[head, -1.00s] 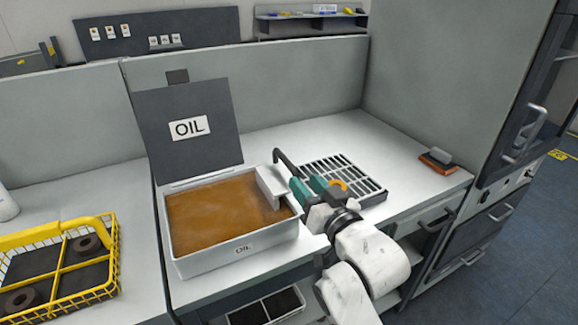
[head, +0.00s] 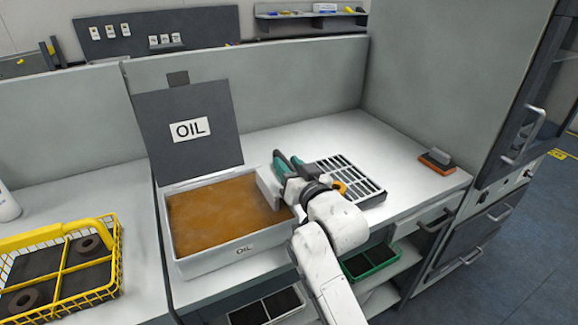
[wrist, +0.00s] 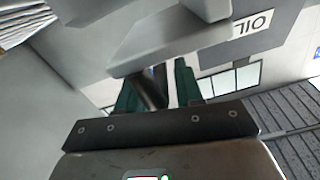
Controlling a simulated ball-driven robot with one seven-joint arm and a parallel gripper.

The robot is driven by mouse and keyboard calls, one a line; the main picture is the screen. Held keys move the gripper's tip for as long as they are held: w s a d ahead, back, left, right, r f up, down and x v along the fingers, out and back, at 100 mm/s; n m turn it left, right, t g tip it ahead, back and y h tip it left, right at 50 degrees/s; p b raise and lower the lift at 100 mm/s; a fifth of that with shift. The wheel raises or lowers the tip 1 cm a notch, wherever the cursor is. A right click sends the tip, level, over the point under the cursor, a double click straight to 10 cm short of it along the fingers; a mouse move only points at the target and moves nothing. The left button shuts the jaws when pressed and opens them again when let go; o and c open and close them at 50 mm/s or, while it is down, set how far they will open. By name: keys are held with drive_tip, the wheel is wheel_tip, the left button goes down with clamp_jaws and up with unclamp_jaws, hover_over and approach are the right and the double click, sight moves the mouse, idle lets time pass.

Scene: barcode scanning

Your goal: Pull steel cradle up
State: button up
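The oil bath (head: 235,256) is a pale metal box filled with brown oil, its dark lid (head: 190,130) raised and marked OIL. The steel cradle shows as a pale grey block (head: 269,187) at the bath's right end. The rest of it is hidden, probably under the oil. In the wrist view its grey metal (wrist: 170,48) is close ahead, and its dark handle (wrist: 151,88) runs between my fingers. My gripper (head: 288,160) has green fingers, one on each side of the handle (wrist: 158,85). A gap shows beside the right finger, so it looks open. In the head view the handle is hidden.
A slotted metal rack (head: 350,178) lies on the counter just right of the bath. A yellow wire basket (head: 62,262) with dark rings stands at the left. A brush-like orange and grey block (head: 437,161) lies far right. The bath's lid stands behind it.

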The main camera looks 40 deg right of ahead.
clamp_jaws()
idle(0.3)
wheel_tip(320, 180, up, 7)
drive_tip(key=p, duration=0.5)
drive_tip(key=shift+w+a+f, duration=0.1)
drive_tip(key=shift+a, duration=0.05)
drive_tip(key=shift+c, duration=0.3)
unclamp_jaws()
drive_tip(key=shift+a, duration=0.1)
drive_tip(key=shift+o, duration=1)
drive_tip(key=shift+f, duration=0.1)
drive_tip(key=shift+f, duration=0.1)
